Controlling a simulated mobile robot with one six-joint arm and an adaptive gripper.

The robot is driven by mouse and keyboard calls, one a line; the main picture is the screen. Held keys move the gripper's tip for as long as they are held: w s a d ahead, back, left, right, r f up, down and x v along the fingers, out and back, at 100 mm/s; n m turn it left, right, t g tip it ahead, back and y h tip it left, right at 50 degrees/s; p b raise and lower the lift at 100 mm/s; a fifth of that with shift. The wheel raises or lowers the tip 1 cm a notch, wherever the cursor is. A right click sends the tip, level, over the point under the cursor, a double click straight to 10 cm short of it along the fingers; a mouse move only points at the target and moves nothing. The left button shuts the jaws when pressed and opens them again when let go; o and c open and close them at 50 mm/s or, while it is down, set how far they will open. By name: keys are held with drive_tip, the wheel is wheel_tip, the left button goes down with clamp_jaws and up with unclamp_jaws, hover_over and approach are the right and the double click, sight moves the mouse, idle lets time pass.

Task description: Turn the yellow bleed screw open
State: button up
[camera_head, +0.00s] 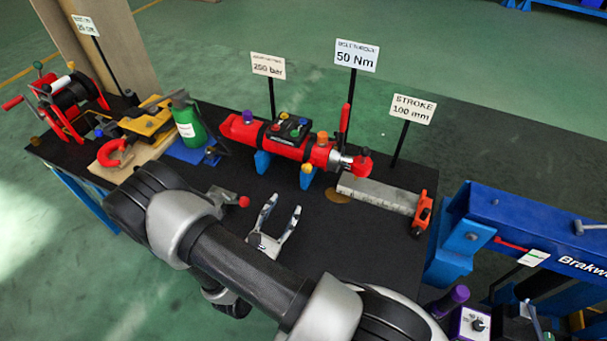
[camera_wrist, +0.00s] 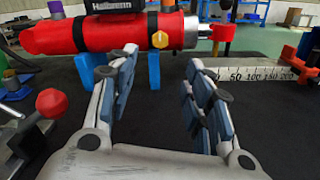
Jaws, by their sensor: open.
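A small yellow screw head (camera_head: 307,168) sits low at the front of the red cylinder (camera_head: 289,142), by its blue support. My gripper (camera_head: 282,207) is open and empty, low over the black bench top, in front of the cylinder. I see no contact with the screw.
A red ball-ended lever (camera_wrist: 51,103) stands left of my gripper. A grey ruled block (camera_head: 378,194) lies to the right. A green bottle (camera_head: 188,122), a red shackle (camera_head: 112,153) and a red winch (camera_head: 69,98) are farther left. The blue press frame (camera_head: 500,214) is at right.

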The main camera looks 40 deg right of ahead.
sight(306, 170)
drive_tip(key=b+x, duration=0.2)
drive_tip(key=x, duration=1.2)
drive_tip(key=shift+d, duration=0.2)
drive_tip(key=shift+c, duration=0.3)
drive_tip(key=c, duration=1)
drive_tip(key=n+p, duration=0.1)
drive_tip(key=n, duration=0.3)
drive_tip(key=shift+n, duration=0.3)
drive_tip(key=o, duration=1.1)
drive_tip(key=shift+c, duration=0.2)
